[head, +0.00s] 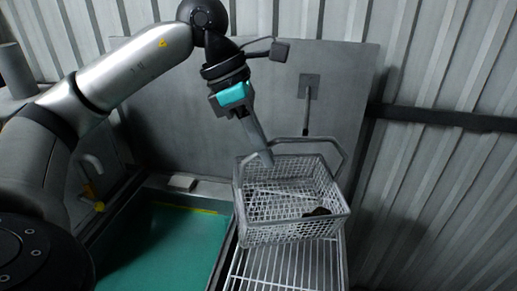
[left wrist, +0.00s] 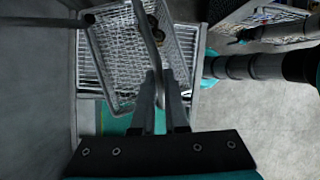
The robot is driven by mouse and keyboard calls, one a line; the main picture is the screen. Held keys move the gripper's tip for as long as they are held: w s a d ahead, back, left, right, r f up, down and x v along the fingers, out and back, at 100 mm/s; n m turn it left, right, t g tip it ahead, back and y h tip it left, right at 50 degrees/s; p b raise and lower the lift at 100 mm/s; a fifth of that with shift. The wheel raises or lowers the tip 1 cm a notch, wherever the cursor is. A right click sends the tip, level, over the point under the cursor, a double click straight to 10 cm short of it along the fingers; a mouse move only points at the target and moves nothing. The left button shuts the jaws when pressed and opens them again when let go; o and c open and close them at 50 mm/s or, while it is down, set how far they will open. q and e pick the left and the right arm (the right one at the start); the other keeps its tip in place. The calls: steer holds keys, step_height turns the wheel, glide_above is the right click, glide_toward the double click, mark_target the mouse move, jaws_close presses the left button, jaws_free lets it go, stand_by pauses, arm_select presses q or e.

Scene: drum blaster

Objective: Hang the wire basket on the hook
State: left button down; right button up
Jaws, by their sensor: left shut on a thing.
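The wire basket (head: 290,225) is a light grey mesh box with a raised handle, tilted above a wire rack. It also shows in the left wrist view (left wrist: 112,62). My left gripper (head: 262,150) is shut on the basket's handle at its left side. In the left wrist view the handle bar passes between the two fingers (left wrist: 159,78). The hook (head: 306,110) is a grey rod on a square plate on the back panel, behind the handle's top bar. A rod with a dark end, likely the hook, shows in the left wrist view (left wrist: 60,20).
A small dark item (head: 318,212) lies in the basket. The wire rack (head: 285,268) is below it. A teal-floored basin (head: 165,240) lies to the left. A dark rail (head: 450,118) runs along the corrugated wall at right.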

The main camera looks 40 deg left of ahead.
arm_select(q)
steer(key=shift+w+a+f+p, duration=0.4)
steer(key=shift+w+a, duration=0.35)
steer(key=shift+w, duration=0.8)
steer(key=shift+w+a+f+p, duration=0.35)
steer(key=shift+w+a+p, duration=0.25)
steer(key=shift+w, duration=0.9)
steer(key=shift+w+a+f+p, duration=0.35)
steer(key=shift+w+a, duration=0.5)
steer(key=shift+w, duration=0.7)
steer(key=shift+a+f, duration=0.1)
steer(key=shift+f, duration=0.7)
